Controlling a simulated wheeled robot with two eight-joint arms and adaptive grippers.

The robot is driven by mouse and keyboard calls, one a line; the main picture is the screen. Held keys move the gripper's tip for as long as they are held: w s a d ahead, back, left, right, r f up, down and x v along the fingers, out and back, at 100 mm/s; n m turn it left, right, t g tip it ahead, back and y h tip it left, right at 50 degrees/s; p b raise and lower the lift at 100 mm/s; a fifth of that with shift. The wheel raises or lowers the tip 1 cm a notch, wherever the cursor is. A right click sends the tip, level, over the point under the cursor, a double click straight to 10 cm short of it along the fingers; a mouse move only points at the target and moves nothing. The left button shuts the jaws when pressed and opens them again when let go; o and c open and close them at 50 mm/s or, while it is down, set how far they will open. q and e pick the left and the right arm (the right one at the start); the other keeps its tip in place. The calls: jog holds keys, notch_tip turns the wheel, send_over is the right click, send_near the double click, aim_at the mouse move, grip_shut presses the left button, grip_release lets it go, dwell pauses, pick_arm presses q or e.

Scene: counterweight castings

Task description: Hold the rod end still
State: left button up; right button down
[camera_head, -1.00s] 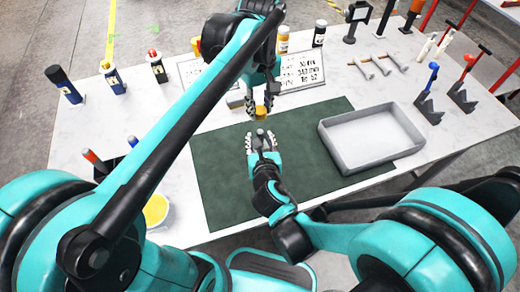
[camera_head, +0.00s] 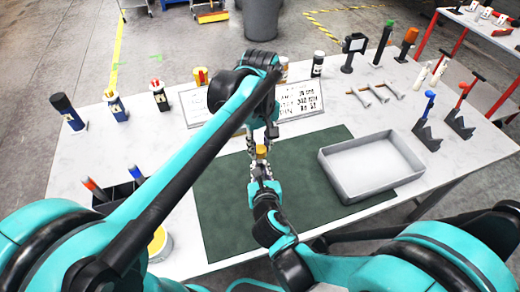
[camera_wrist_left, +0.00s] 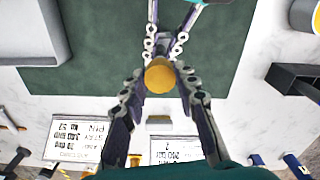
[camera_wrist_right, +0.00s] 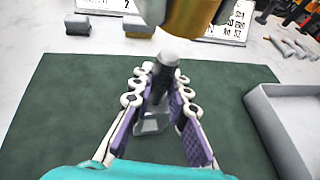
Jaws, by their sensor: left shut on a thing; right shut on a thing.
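A dark rod end (camera_wrist_right: 160,82) with a grey top and a wider grey foot stands between the fingers of my right gripper (camera_wrist_right: 160,92). The fingers are shut on it from both sides. In the head view my right gripper (camera_head: 261,172) is over the green mat. My left gripper (camera_head: 260,146) is shut on a brass-coloured cylinder (camera_head: 261,151), straight above the rod. The cylinder (camera_wrist_left: 160,76) shows end-on in the left wrist view. In the right wrist view the cylinder (camera_wrist_right: 190,15) is close above the rod's top; I cannot tell whether they touch.
A grey tray (camera_head: 333,170) lies on the mat's (camera_head: 225,215) right side. Printed cards (camera_head: 300,101) stand behind the grippers. Bottles line the table's back left, and blue and red-handled tools (camera_head: 428,125) stand at the right. The front mat is clear.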

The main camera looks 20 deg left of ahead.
pick_arm(q)
jog(key=shift+f, duration=0.55)
jog(key=shift+f, duration=0.9)
jog(key=shift+f, duration=0.55)
